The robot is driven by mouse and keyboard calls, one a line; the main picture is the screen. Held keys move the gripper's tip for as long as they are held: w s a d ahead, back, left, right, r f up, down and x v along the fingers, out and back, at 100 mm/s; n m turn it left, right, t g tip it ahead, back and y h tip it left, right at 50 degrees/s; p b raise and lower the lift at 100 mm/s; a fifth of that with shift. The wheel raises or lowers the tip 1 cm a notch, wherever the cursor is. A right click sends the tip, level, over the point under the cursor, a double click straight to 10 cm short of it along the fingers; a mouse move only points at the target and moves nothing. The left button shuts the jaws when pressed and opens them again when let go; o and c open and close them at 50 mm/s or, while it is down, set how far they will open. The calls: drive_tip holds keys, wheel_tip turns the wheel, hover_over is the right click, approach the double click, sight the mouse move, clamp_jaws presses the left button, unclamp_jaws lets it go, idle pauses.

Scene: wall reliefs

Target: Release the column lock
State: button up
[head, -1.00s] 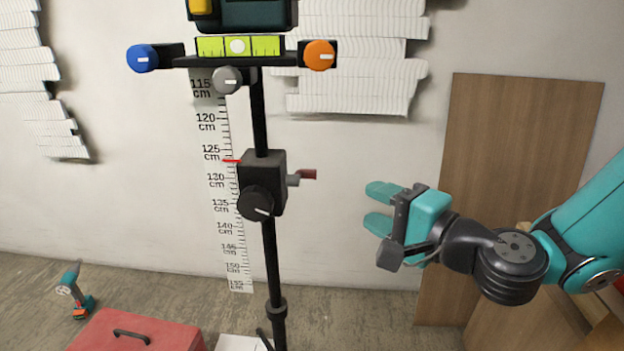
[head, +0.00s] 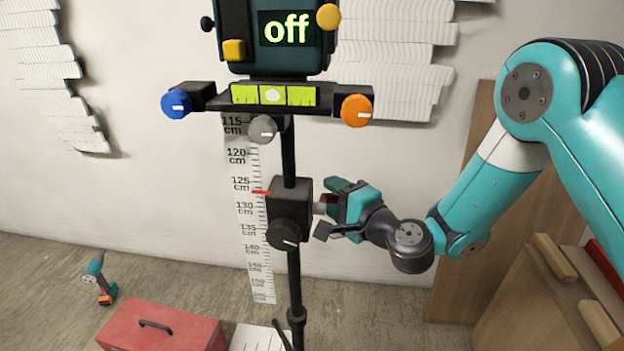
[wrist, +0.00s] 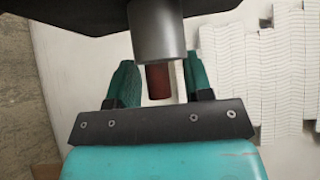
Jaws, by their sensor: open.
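The column lock is a grey stub with a dark red lever end on the right side of the black clamp block (head: 290,203). In the head view the lock's grey stub (head: 319,208) shows just left of my gripper, which partly hides the red end. My gripper (head: 331,197) is open at the lock. In the wrist view the grey stub (wrist: 157,35) and red end (wrist: 158,82) sit between my two teal fingers (wrist: 158,85), with gaps on both sides. The black column (head: 289,150) stands upright through the block.
A black knob (head: 282,234) is on the block's front. Above are a level vial (head: 273,95), blue (head: 176,104), orange (head: 356,110) and grey knobs (head: 263,129), and a device reading "off" (head: 287,28). A red toolbox (head: 165,328) and drill (head: 100,280) are on the floor.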

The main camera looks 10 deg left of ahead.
drive_tip(key=shift+w+a, duration=0.3)
drive_tip(key=shift+w, duration=0.05)
drive_tip(key=shift+c, duration=0.2)
clamp_jaws()
drive_tip(key=shift+f+b, duration=0.15)
drive_tip(key=shift+b, duration=0.3)
drive_tip(key=shift+b, duration=0.75)
drive_tip(key=shift+r+n+t+y+b, duration=0.8)
drive_tip(key=shift+r+n+b, duration=0.3)
drive_tip(key=shift+b, duration=2.75)
